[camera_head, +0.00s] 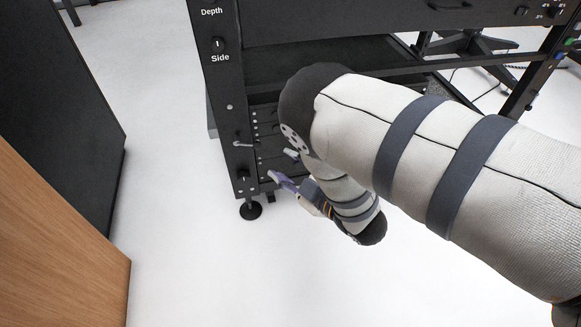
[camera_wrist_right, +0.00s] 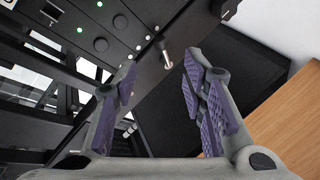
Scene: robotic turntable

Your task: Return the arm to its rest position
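My right arm (camera_head: 400,140) comes in from the right side of the head view, in a white padded sleeve with grey bands, and bends down in front of the black machine frame. My right gripper (camera_head: 283,166) is low beside the frame's left leg. Its two purple-padded fingers are apart, with nothing between them, as the right wrist view (camera_wrist_right: 160,78) also shows. A small metal lever (camera_head: 243,144) sticks out of the frame's leg, close to the fingers. It appears ahead of the fingertips in the wrist view (camera_wrist_right: 165,54). My left gripper is out of view.
A dark cabinet (camera_head: 60,120) and a wooden panel (camera_head: 60,250) stand at the left. The white floor (camera_head: 165,200) between them and the frame is clear.

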